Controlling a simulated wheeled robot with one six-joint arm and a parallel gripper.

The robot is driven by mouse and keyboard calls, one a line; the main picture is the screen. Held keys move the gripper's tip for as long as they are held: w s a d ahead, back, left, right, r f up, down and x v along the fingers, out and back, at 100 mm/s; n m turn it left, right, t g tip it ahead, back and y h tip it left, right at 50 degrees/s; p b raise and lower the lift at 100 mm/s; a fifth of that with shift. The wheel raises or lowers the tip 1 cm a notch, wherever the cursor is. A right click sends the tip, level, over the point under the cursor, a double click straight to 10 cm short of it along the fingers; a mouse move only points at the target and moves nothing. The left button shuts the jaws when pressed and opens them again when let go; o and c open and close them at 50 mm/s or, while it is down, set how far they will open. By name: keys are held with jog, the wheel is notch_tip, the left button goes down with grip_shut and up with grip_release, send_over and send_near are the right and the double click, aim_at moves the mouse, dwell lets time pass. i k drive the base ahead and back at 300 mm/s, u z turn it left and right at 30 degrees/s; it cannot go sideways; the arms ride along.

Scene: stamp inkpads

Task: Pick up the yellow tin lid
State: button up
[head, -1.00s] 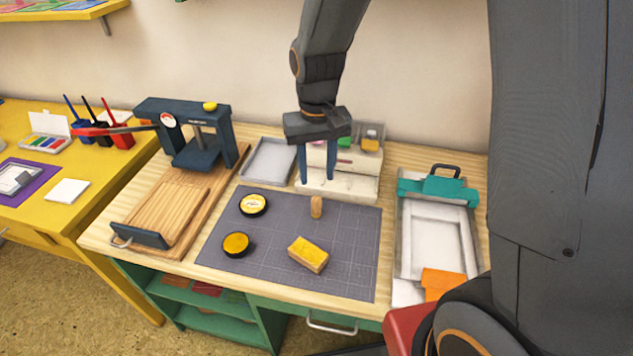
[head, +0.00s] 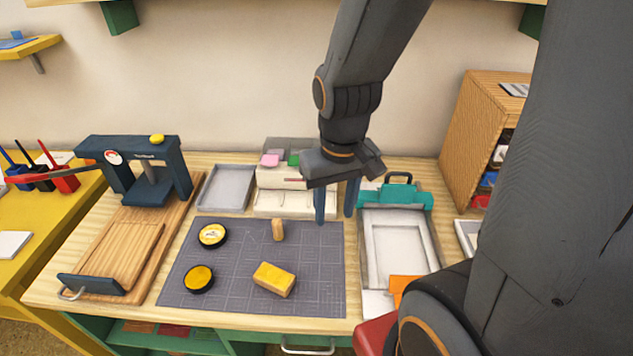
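The yellow tin lid (head: 212,235) appears to be the round black-rimmed disc with a pale yellow printed top, lying on the left rear part of the dark grid mat (head: 230,302). A similar round tin with a plain darker yellow face, the inkpad (head: 199,279), lies just in front of it. My gripper (head: 335,216) points down with its two blue fingers apart and nothing between them. It is above the bench's back area, well to the right of the lid and not touching it.
A wooden stamp handle (head: 278,230) and a yellow-topped block (head: 274,279) share the mat. A dark press (head: 150,165) stands left; an empty grey tray (head: 228,188) and a white box (head: 290,200) lie behind. A teal-clamped frame (head: 398,245) is right.

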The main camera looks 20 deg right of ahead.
aim_at(212, 236)
jog(key=z, duration=0.05)
jog(key=k, duration=1.05)
jog(key=u, duration=0.8)
jog(key=i, duration=1.3)
jog(key=z, duration=0.35)
